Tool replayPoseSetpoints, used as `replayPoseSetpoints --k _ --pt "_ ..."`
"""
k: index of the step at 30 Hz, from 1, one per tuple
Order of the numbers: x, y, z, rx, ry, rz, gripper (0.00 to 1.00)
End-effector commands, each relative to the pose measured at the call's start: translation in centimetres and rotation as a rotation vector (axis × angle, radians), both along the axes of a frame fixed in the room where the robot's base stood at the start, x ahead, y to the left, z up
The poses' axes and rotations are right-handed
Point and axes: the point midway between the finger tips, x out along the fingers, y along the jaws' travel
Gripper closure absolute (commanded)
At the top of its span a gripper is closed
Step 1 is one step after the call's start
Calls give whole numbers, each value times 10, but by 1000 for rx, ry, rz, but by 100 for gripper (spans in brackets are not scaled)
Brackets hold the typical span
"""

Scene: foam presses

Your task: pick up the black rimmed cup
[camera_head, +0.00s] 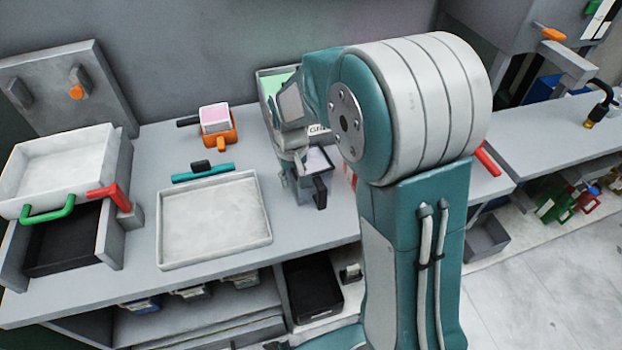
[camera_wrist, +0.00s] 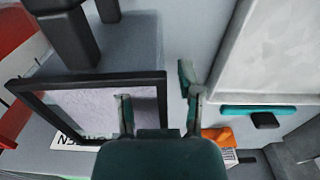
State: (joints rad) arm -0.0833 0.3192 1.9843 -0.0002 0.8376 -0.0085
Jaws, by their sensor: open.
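The black rimmed cup (camera_wrist: 80,106) is square, with a black rim and a pale lavender inside. In the wrist view it lies at lower left, with a dark handle at the top. In the head view the cup (camera_head: 319,160) stands on the bench, partly hidden by my arm. My gripper (camera_wrist: 160,106) is open. In the wrist view one finger appears over the cup's inside and the other outside its right rim, with that rim between them. Contact cannot be told. In the head view my gripper (camera_head: 291,163) is at the cup's left side.
A pale tray (camera_head: 214,222) lies left of the cup, with a teal handled tool (camera_head: 203,173) behind it. An orange handled holder with a pink block (camera_head: 215,120) stands at the back. A labelled tray with a green inside (camera_head: 272,84) is behind my gripper. A white box (camera_head: 62,165) stands far left.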

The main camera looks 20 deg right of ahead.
Motion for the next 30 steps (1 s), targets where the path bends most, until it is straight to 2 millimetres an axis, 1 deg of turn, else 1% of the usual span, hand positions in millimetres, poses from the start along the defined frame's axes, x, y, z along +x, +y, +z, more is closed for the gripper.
replayPoseSetpoints --k 1,2,3,4,5,16,19,23,27,30 --pt "0 0 0 0 0 0 54" --pt "0 0 0 0 0 0 68" --pt "0 0 0 0 0 0 86" --pt "0 0 0 0 0 0 99" --pt "0 0 0 0 0 0 100" --pt "0 0 0 1 0 0 100" --pt "1 0 5 0 -1 0 100" --pt "1 0 25 0 -4 0 100" --pt "1 0 55 1 -6 0 100" --pt "1 0 75 0 -4 0 100"
